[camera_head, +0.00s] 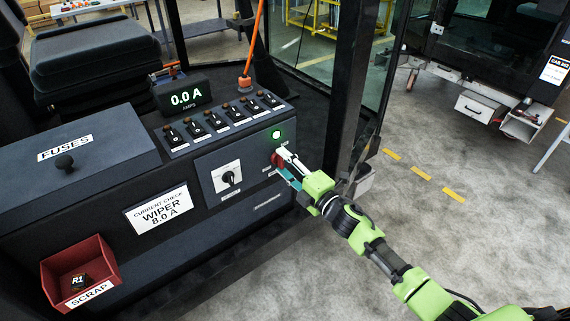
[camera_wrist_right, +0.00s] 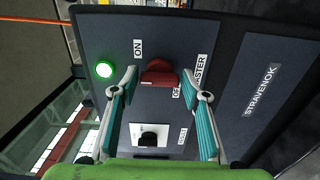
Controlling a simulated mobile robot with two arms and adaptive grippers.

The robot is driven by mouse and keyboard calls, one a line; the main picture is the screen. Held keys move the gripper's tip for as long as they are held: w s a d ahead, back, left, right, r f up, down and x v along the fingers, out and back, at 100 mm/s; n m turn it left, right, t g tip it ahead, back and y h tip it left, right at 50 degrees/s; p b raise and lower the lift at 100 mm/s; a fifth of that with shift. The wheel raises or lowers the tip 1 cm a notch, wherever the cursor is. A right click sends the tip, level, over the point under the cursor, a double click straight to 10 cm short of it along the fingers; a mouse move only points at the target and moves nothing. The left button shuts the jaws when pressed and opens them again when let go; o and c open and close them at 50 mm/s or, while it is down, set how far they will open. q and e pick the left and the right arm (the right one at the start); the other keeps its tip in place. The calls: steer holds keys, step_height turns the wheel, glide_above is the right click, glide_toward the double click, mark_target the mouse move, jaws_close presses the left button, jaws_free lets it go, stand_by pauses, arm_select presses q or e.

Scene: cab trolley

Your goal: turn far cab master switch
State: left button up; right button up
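A red master switch knob (camera_head: 277,160) sits on the dark panel's right end, below a lit green lamp (camera_head: 276,134). In the right wrist view the knob (camera_wrist_right: 159,73) lies between my fingertips, near labels reading ON and MASTER; the OFF label is partly hidden by a finger. My right gripper (camera_head: 287,164) is open, with one teal-padded finger on each side of the knob. It also shows in the right wrist view (camera_wrist_right: 160,85). Gaps seem to remain between the fingers and the knob; contact is not clear. My left gripper is not in view.
A display (camera_head: 184,97) reads 0.0 A beside a row of black switches (camera_head: 222,116). A rotary switch (camera_head: 229,177), a WIPER 8.0 A card (camera_head: 159,208), a fuse box (camera_head: 78,165) and a red scrap bin (camera_head: 78,268) are leftward. A dark post (camera_head: 349,90) stands behind my arm.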

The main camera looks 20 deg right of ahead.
stand_by(0.3)
steer(key=v, duration=1.2)
